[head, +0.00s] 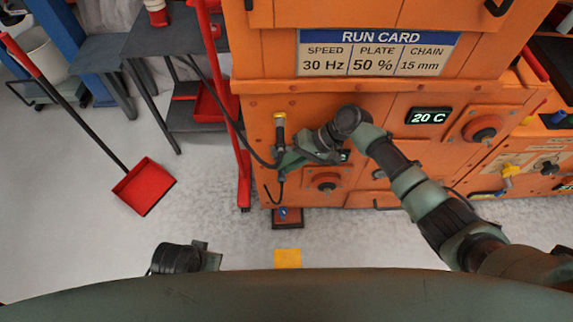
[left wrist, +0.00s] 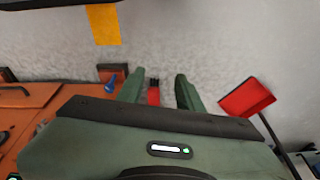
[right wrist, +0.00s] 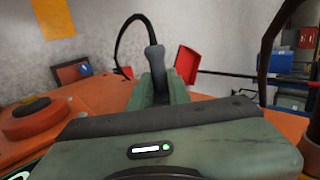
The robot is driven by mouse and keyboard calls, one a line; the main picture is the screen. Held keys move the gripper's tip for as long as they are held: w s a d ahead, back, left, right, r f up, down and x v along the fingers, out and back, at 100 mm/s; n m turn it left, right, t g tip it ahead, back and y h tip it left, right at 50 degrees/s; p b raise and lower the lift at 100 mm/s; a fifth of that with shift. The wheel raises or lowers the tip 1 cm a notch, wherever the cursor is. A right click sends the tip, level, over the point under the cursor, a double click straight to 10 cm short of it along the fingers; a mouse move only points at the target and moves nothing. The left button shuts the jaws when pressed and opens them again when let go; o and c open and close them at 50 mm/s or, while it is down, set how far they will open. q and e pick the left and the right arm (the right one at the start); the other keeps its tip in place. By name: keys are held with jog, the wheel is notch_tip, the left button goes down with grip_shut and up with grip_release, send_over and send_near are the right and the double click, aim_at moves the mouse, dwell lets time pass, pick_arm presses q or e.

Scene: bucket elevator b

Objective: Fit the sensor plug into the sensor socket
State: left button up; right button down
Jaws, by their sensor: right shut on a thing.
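My right gripper (head: 284,162) is in front of the orange machine, left of its round red knob. In the right wrist view its fingers are shut on a grey-blue plug (right wrist: 155,62), which I take for the sensor plug. A black cable loops from the plug's end. In the head view the fingers mostly hide the plug, and a short cable hooks down below them. A grey cylinder with a yellow ring (head: 280,122) is on the machine just above the gripper; whether it is the sensor socket I cannot tell. My left gripper (left wrist: 158,92) is open and empty, low over the floor.
A red dustpan (head: 144,186) lies on the floor at left. A small dark tray (head: 287,224) with a blue item and a yellow floor patch (head: 287,259) are below.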

pick_arm(q)
jog(key=shift+r, duration=0.1)
pick_arm(e)
jog(key=shift+w, duration=0.1)
jog(key=shift+w, duration=0.1)
jog(key=c, duration=1.3)
grip_release()
pick_arm(q)
jog(key=shift+w+r, duration=0.25)
jog(key=shift+r, duration=0.2)
pick_arm(e)
jog(key=shift+o, duration=0.2)
